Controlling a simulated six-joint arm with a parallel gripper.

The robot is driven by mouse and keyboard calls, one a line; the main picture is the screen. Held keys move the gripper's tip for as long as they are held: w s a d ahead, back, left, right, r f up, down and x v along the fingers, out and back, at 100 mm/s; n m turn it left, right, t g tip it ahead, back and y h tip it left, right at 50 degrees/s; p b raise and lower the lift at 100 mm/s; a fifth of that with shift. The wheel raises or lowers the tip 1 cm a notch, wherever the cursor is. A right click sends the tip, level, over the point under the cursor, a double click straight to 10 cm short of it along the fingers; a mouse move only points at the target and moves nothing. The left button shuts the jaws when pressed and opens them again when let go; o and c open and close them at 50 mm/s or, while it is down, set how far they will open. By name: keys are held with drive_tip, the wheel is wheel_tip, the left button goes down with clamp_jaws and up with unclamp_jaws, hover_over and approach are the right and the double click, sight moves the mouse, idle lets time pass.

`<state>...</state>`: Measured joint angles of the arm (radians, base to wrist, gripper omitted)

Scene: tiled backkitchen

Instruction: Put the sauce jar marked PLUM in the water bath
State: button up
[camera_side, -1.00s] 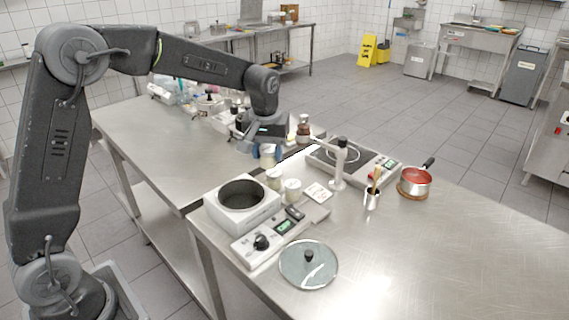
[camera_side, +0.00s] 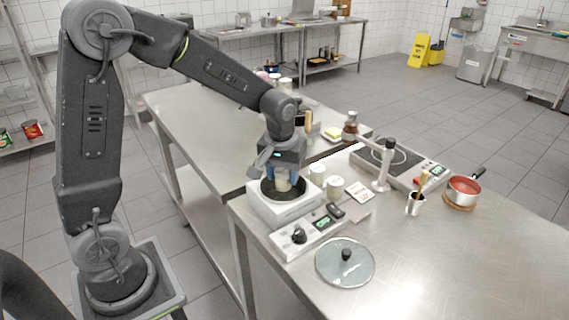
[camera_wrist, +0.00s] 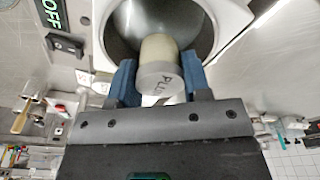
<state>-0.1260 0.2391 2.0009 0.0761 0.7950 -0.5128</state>
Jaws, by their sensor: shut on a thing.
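In the side view my gripper (camera_side: 284,178) is shut on this pale jar (camera_side: 283,184). It holds the jar over or within the round opening of the white water bath (camera_side: 284,211). The bath's dark round basin also shows behind the jar in the wrist view (camera_wrist: 125,40). I cannot tell whether the jar touches the bath floor.
Two other pale jars (camera_side: 335,187) (camera_side: 317,173) stand just right of the bath. A control panel (camera_side: 313,231) with a knob and a glass lid (camera_side: 345,262) lie in front. A hotplate (camera_side: 398,160), a utensil cup (camera_side: 415,204) and a red saucepan (camera_side: 463,189) are farther right.

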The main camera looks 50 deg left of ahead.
sight(283, 190)
drive_tip(key=shift+f, duration=2.4)
drive_tip(key=shift+f, duration=0.2)
drive_tip(key=o, duration=1.3)
drive_tip(key=shift+o, duration=0.3)
drive_tip(key=shift+r, duration=5.85)
drive_tip(key=s+d+r+m+t, duration=0.2)
drive_tip(key=s+d+m, duration=0.1)
drive_tip(key=s, duration=0.6)
drive_tip(key=s+d+r+m+t, duration=0.2)
drive_tip(key=s+d+r+m, duration=0.1)
drive_tip(key=s, duration=0.6)
drive_tip(key=shift+s+r+m+h, duration=0.15)
drive_tip(key=shift+s+m+h, duration=0.2)
drive_tip(key=shift+m+h, duration=0.05)
